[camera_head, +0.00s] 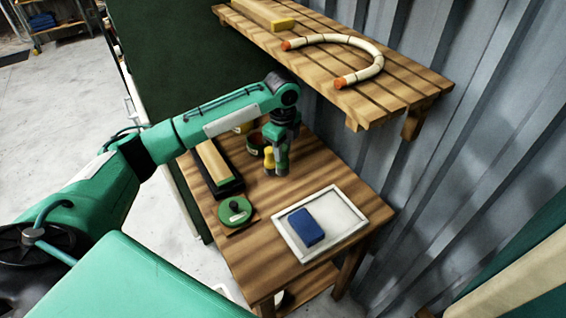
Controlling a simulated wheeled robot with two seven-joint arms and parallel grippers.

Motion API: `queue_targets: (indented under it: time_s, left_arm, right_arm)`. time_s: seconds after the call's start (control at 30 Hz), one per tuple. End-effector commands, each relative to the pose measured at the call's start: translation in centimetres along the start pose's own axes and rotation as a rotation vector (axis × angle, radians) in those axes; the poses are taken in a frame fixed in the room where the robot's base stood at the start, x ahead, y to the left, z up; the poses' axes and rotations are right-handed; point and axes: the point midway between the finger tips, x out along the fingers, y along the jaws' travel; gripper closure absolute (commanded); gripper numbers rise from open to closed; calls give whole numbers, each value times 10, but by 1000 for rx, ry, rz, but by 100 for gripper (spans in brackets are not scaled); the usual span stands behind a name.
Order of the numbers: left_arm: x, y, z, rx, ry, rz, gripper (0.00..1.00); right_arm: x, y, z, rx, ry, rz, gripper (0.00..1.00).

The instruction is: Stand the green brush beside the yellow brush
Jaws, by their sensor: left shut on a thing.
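My left gripper (283,148) points down over the wooden table (290,208), near its back. It is shut on a slim green thing, apparently the green brush (283,163), mostly hidden by the fingers. The yellow brush (269,159) stands upright just left of it, very close. I cannot tell if the two touch, or if the green brush's lower end rests on the table. My right gripper is not in view.
A slatted shelf (400,92) holds a bent rattan piece (375,63).

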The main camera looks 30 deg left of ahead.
Motion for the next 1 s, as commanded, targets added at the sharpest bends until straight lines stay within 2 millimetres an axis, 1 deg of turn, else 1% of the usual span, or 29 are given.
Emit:
queue_targets:
  time_s: [0.03,0.1,0.37,0.57,0.93,0.97,1.0]
  left_arm:
    - [10,2,-3,3,1,7,100]
    - [21,3,-3,2,0,7,100]
    - [41,2,-3,2,1,4,100]
    - [66,3,-4,2,1,5,100]
    - [72,2,-4,2,0,3,100]
    - [72,2,-4,2,0,2,67]
    - [72,2,-4,2,0,2,59]
  right_arm:
    - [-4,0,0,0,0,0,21]
    - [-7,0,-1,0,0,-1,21]
    - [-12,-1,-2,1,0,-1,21]
    - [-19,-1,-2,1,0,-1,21]
    - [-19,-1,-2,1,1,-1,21]
    - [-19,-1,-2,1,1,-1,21]
    - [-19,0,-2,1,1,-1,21]
